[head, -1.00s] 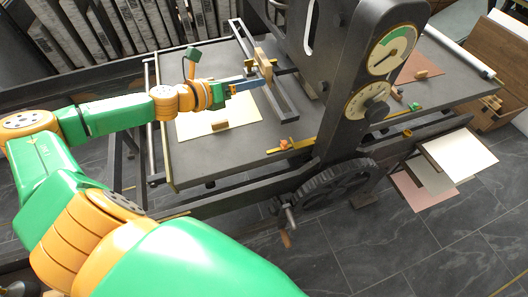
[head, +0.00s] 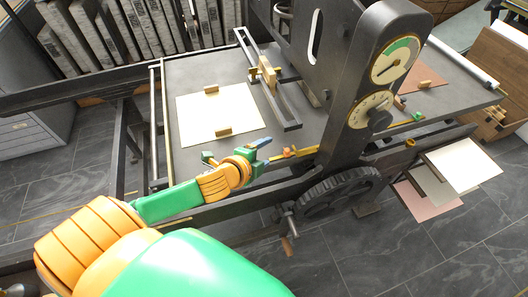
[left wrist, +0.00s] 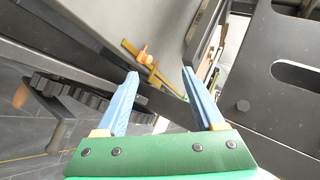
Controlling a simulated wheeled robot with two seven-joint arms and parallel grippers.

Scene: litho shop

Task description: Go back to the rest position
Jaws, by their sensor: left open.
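My left gripper (head: 262,143) is at the near edge of the press bed, beside the yellow rail, in the head view. In the left wrist view its two blue fingers (left wrist: 160,95) stand apart with nothing between them. My right gripper is not in view.
The grey press bed (head: 190,75) carries a cream sheet (head: 215,112) with wooden blocks on it. A press frame with dials (head: 393,60) rises at centre right. A handwheel gear (head: 340,193) is below the bed's near edge. Loose sheets (head: 465,165) sit at lower right. Floor in front is clear.

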